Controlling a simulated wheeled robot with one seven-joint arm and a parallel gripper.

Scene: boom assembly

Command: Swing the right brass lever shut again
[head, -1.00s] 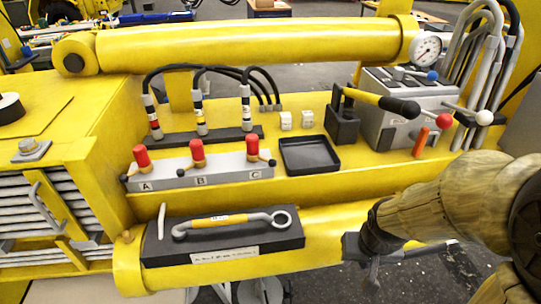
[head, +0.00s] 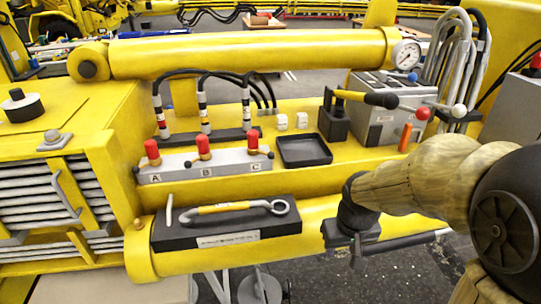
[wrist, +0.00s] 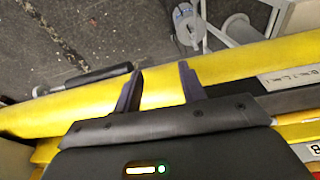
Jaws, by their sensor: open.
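The valve block (head: 206,167) has stations marked A, B and C, each with a red cap on a brass-coloured fitting. The right fitting (head: 253,153), at C, has a short arm ending in a dark knob near the block's right end. The lever's exact angle is too small to tell. My gripper (head: 347,247) is low and to the right of the block, over the front yellow tube (head: 316,215). In the wrist view my gripper (wrist: 160,72) has two dark fingers spread apart with nothing between them. The right lever is not visible there.
A black tray (head: 304,150) sits right of the block. A dark holder with a grey looped handle (head: 236,207) lies in front of it. A dark-handled rod (wrist: 85,80) is beside the tube.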

